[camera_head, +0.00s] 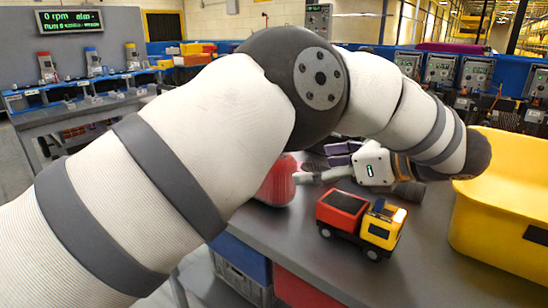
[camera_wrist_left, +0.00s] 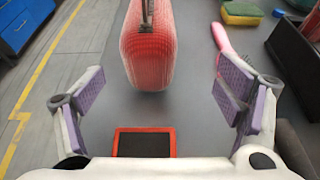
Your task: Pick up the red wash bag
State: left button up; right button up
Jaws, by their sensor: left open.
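The red wash bag (camera_head: 278,182) is partly hidden behind my left arm in the head view. In the left wrist view the red bag (camera_wrist_left: 150,50) stands upright with a ribbed surface and a dark zip along its top; its upper end is cut off by the frame. My left gripper (camera_head: 318,165) is beside the bag at its right in the head view. In the left wrist view its purple-padded fingers (camera_wrist_left: 165,92) are spread wide, with the bag ahead between them and clear room on both sides. The gripper is empty. My right gripper is not in view.
A toy truck (camera_head: 360,225) stands on the grey table in front of the gripper. A yellow bin (camera_head: 500,215) is at the right. The left wrist view shows a red-framed black object (camera_wrist_left: 145,143) near the palm, a pink brush (camera_wrist_left: 222,38) and a sponge (camera_wrist_left: 242,12).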

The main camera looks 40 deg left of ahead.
pick_arm(q)
jog(key=x, duration=0.3)
jog(key=s+p+x, duration=0.1)
jog(key=x, duration=0.3)
jog(key=r+x, duration=0.1)
jog(key=x, duration=0.3)
jog(key=shift+s+a+f+p, duration=0.1)
jog(key=shift+s+a+p, duration=0.25)
jog(key=shift+a, duration=0.15)
jog(key=shift+a+f, duration=0.2)
jog(key=shift+w, duration=0.1)
jog(key=c, duration=1.3)
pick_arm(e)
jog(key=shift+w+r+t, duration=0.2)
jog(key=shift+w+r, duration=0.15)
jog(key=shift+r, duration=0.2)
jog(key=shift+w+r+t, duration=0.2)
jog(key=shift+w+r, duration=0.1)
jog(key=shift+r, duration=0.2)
